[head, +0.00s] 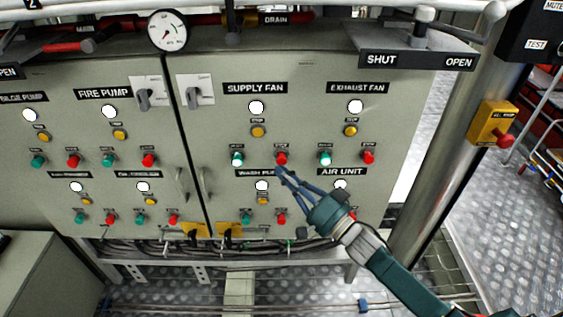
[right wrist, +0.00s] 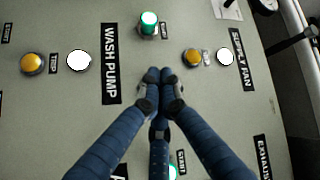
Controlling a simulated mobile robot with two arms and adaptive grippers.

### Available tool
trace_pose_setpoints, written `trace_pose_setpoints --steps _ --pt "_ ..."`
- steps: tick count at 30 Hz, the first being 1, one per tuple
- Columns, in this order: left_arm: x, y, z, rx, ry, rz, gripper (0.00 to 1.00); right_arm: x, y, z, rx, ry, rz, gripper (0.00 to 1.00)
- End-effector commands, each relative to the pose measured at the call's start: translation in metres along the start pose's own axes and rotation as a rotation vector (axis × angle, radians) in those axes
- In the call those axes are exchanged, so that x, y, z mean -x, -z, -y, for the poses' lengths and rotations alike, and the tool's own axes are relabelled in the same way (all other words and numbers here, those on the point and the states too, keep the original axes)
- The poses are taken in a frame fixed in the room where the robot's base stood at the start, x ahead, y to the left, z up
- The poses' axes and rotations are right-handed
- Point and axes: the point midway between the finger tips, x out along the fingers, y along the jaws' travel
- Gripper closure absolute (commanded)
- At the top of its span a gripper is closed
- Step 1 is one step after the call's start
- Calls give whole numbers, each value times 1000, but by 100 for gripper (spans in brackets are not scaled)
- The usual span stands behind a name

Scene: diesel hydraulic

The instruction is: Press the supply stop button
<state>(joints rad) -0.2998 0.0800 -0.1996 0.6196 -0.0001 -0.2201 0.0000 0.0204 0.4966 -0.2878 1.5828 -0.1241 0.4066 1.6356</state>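The supply stop button is the red button (head: 281,158) at the right under the SUPPLY FAN label (head: 255,88) on the grey cabinet. The green start button (head: 237,158) beside it is lit. My right gripper (head: 280,173) is shut and empty, its fingertips just below the red button in the head view. In the right wrist view, the fingertips (right wrist: 159,74) are together between the WASH PUMP label (right wrist: 110,62) and the SUPPLY FAN label, and the red button is hidden behind the fingers. I cannot tell whether they touch it. My left gripper is out of view.
The exhaust fan's green button (head: 325,158) and red button (head: 369,157) are to the right. A SHUT/OPEN valve bracket (head: 415,60) juts out above, and a steel post (head: 450,150) stands at the right.

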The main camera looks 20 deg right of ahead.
Motion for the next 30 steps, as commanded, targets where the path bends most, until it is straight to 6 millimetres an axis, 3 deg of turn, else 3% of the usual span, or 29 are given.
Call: trace_pose_setpoints --steps 30 --pt "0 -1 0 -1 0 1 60 -5 4 -3 1 1 0 100"
